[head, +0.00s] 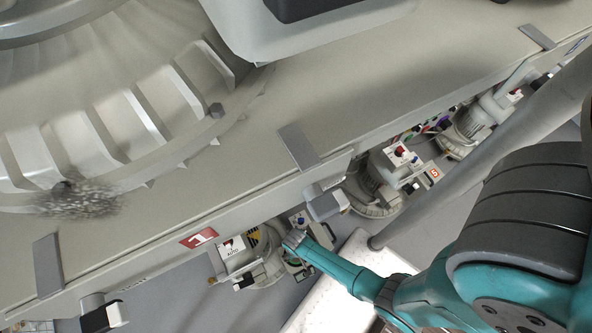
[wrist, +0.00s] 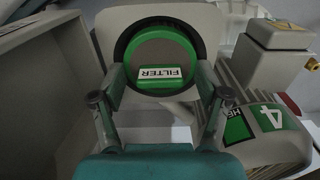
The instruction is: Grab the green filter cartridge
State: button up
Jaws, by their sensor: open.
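The green filter cartridge (wrist: 150,52) is a round green disc with a green grip bar and a white label reading FILTER, upside down in the wrist view. It sits in a dark round opening of a light grey housing (wrist: 110,22). My gripper (wrist: 160,78) is open, with one finger on each side of the cartridge's lower part. Nothing shows between the fingers as held; whether they touch the cartridge or housing cannot be told. In the head view, the teal arm reaches down among the machines, and I cannot make out the cartridge there.
In the wrist view, a machine part with a green label marked 4 (wrist: 264,122) stands close right, below a grey box (wrist: 275,55). A grey panel (wrist: 40,75) stands left. In the head view, a large grey machine (head: 130,215) fills the upper left, with several blowers below.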

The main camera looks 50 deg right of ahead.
grip_shut()
jog(key=shift+r, duration=0.2)
dwell(0.3)
